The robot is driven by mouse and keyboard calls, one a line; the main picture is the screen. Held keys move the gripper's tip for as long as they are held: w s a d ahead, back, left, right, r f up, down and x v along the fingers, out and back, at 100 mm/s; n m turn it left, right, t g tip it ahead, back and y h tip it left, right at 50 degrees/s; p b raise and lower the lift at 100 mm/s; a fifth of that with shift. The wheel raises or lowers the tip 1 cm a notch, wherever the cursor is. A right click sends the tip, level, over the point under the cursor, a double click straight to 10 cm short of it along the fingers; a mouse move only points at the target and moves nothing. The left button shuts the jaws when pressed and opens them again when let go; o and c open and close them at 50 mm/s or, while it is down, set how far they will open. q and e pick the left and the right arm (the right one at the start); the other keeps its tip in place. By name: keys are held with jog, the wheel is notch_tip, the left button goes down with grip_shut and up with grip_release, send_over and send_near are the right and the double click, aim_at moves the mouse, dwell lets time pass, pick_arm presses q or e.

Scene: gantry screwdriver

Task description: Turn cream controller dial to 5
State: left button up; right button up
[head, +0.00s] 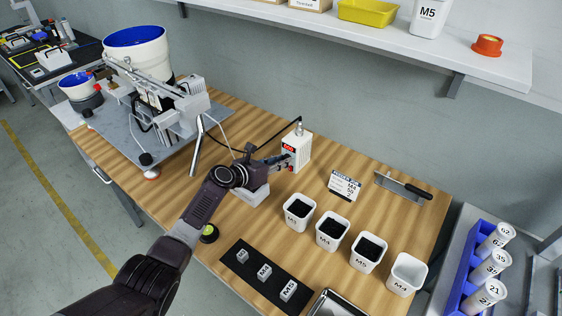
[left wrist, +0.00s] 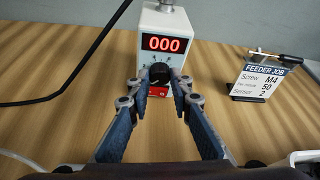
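The cream controller (head: 297,150) stands upright on the wooden bench in the head view. In the left wrist view the controller (left wrist: 163,25) shows a red display (left wrist: 164,44) reading 000. Its black dial (left wrist: 160,73) is below the display. My left gripper (head: 285,162) is in front of the controller's face. In the left wrist view its two fingers (left wrist: 159,86) stand apart on either side of the dial, with a gap visible. I cannot tell whether the fingertips touch the dial. My right gripper is not in view.
A feeder job card (head: 344,185) reading M4, 50, 2 stands right of the controller. White screw bins (head: 300,212) stand in a row at the front right. The gantry machine (head: 160,110) is at the left. A black cable (left wrist: 95,60) runs left of the controller.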

pick_arm(q)
grip_shut()
jog(key=shift+r+m+p, duration=0.15)
jog(key=shift+m+p, duration=0.15)
jog(key=shift+p, duration=0.3)
jog(key=shift+s+d+m+t+y+p, duration=0.15)
jog(key=shift+m+t+y+p, duration=0.15)
jog(key=shift+m+y+p, duration=0.4)
jog(key=shift+m+t+y+p, duration=0.3)
jog(key=shift+m+p, duration=0.1)
jog(key=shift+m, duration=0.3)
jog(key=shift+f+m+t+y, duration=0.2)
jog(key=shift+m+t+y, duration=0.15)
jog(key=shift+m, duration=0.35)
